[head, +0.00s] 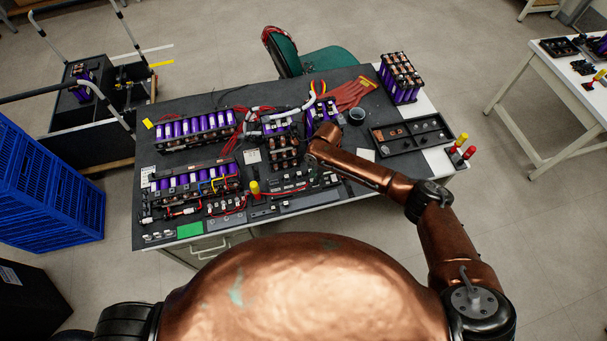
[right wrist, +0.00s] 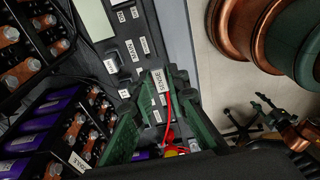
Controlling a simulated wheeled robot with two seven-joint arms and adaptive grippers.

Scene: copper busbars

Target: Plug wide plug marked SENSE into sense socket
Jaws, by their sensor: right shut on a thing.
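In the right wrist view my right gripper (right wrist: 160,88) has its green fingers closed on the wide plug marked SENSE (right wrist: 157,84), whose white label shows between the fingers. A red wire (right wrist: 168,112) runs beside it. A dark panel (right wrist: 127,68) with several small white labels lies just beyond the fingertips; I cannot tell which opening is the sense socket, or whether the plug touches it. In the head view my right arm reaches over the bench and its wrist (head: 325,138) hides the fingers and plug.
Purple cell packs (head: 195,130) and loose red cables crowd the dark bench (head: 170,108). A black tray (head: 411,134) and a tall cell block (head: 400,78) stand at the right. A green chair (head: 325,60) is behind. Busbar modules (right wrist: 35,45) flank the gripper at left.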

